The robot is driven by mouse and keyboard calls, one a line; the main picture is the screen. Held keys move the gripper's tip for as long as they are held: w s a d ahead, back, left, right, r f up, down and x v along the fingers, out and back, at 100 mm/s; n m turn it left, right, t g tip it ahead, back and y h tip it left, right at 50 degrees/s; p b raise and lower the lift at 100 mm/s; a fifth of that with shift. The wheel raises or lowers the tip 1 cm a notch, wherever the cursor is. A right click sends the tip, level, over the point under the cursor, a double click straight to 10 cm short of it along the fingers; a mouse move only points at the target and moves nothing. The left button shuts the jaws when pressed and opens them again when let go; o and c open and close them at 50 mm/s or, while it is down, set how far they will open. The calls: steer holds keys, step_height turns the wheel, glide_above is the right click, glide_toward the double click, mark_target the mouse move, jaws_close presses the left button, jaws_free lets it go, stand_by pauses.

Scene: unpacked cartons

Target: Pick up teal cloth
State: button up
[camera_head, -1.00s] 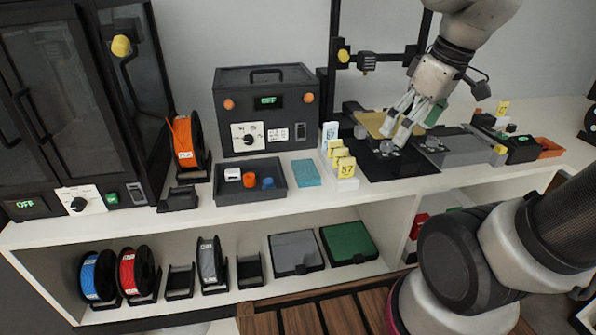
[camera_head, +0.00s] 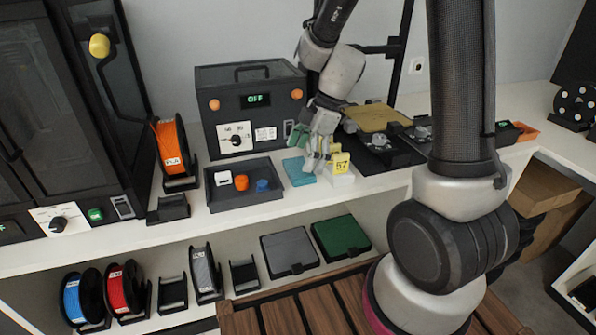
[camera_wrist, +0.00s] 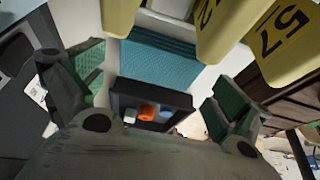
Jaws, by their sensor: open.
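The teal cloth (camera_head: 298,171) is a flat folded rectangle on the white counter, between the dark tray and the yellow numbered tags. In the wrist view the cloth (camera_wrist: 158,58) lies ahead, between my two fingers. My gripper (camera_head: 307,146) is above the cloth's right side in the head view, fingers pointing down and covering part of it. In the wrist view my gripper (camera_wrist: 155,95) has its green-padded fingers spread wide apart with nothing between them. I cannot tell how high the fingertips are above the cloth.
Yellow numbered tags (camera_head: 340,163) in a white holder stand close right of my gripper. The dark tray (camera_head: 222,205) with small white, orange and blue parts lies left of the cloth. A black box (camera_head: 250,78) showing OFF stands behind. The counter's front strip is bare.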

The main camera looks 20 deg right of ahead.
mark_target(301, 167)
steer(key=x, duration=0.2)
steer(key=shift+a+f, duration=0.15)
steer(key=shift+f, duration=0.1)
steer(key=c, duration=0.7)
step_height(301, 167, up, 10)
steer(key=o, duration=0.4)
steer(key=c, duration=0.4)
